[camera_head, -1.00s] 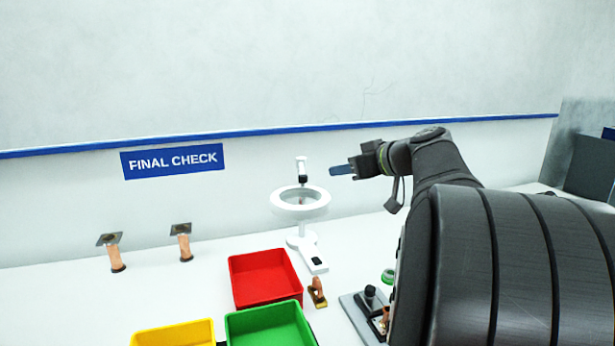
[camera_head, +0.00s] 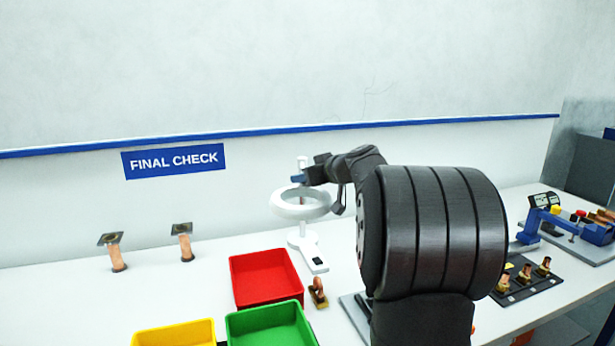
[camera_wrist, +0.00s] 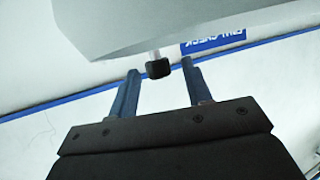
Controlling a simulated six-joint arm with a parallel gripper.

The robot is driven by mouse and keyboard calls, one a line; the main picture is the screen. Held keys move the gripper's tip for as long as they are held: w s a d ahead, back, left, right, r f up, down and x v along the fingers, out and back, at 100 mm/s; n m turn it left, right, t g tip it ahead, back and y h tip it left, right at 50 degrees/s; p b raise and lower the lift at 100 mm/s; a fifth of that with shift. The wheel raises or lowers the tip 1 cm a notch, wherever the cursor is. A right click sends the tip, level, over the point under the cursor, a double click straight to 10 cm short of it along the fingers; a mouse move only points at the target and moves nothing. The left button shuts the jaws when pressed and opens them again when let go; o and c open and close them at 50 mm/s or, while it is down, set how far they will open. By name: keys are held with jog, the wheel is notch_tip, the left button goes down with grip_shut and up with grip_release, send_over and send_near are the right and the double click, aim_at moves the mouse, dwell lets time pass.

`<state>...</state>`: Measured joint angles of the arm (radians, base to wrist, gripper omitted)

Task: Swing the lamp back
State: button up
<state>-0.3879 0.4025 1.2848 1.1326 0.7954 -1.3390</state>
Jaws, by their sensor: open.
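The lamp (camera_head: 302,212) is white, with a ring-shaped head on a stand and a base with a dark patch, on the bench behind the red bin. My gripper (camera_head: 299,179) is at the top of the lamp's post, just above the ring, and overlaps it in the head view. In the wrist view, my gripper (camera_wrist: 160,82) has two blue fingers spread apart. A black knob (camera_wrist: 158,69) on a thin pale stem shows between and just beyond the fingertips. I cannot tell whether either finger touches it. A large pale surface fills the top of that view.
Red (camera_head: 265,277), green (camera_head: 270,325) and yellow (camera_head: 175,333) bins stand in front of the lamp. A small copper part (camera_head: 318,292) is beside the red bin. Two copper pieces with square tops stand at left. A blue fixture (camera_head: 565,225) and a black tray (camera_head: 525,280) are at right.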

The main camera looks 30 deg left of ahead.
aim_at(284, 187)
grip_shut()
jog(key=shift+s+a+m+t+h, duration=0.25)
jog(key=shift+s+a+m+t, duration=0.1)
jog(key=shift+a, duration=0.35)
jog(key=shift+s+a+m+t+h, duration=0.2)
jog(key=shift+s+a+m+t, duration=0.15)
jog(key=shift+a, duration=0.3)
jog(key=shift+s+a+m+t+h, duration=0.3)
jog(key=shift+a+m, duration=0.1)
jog(key=shift+a, duration=0.3)
jog(key=shift+s+a+m+t+h, duration=0.25)
jog(key=shift+a+m+t, duration=0.15)
jog(key=shift+a, duration=0.45)
grip_release()
jog(key=shift+d+r, duration=0.1)
